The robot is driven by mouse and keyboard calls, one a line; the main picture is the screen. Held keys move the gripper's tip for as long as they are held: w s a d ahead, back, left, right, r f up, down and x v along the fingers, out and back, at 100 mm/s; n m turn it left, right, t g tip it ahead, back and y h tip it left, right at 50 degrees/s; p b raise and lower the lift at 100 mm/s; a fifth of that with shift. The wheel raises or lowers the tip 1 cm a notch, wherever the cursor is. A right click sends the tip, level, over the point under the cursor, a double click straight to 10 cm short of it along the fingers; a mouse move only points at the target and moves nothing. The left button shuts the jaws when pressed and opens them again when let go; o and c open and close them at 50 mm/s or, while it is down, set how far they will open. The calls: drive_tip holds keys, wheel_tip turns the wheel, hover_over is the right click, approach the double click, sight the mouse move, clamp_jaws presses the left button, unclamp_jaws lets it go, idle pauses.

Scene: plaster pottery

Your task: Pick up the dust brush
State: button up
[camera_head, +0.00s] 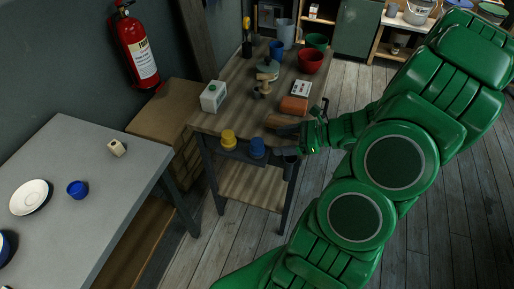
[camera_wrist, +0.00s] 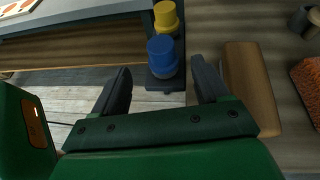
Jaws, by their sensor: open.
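A long wooden piece, probably the dust brush (camera_head: 283,123), lies at the front right edge of the wooden workbench. No bristles can be made out on it. In the wrist view the same wooden piece (camera_wrist: 250,88) lies just right of my right finger, outside the jaws. My gripper (camera_wrist: 160,68) is open, with nothing held between its fingers. In the head view my gripper (camera_head: 300,142) is at the bench's front right corner, close to the wooden piece; its fingers are partly hard to make out.
A terracotta block (camera_head: 293,106) lies behind the wooden piece. A grey table (camera_head: 100,190) stands left.

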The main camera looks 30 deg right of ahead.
sight(261, 142)
drive_tip(key=shift+x, duration=3.75)
drive_tip(key=shift+w+r, duration=0.1)
drive_tip(key=c, duration=1.2)
drive_tip(key=shift+o, duration=0.2)
drive_tip(key=shift+r, duration=0.2)
wheel_tip(261, 142, up, 10)
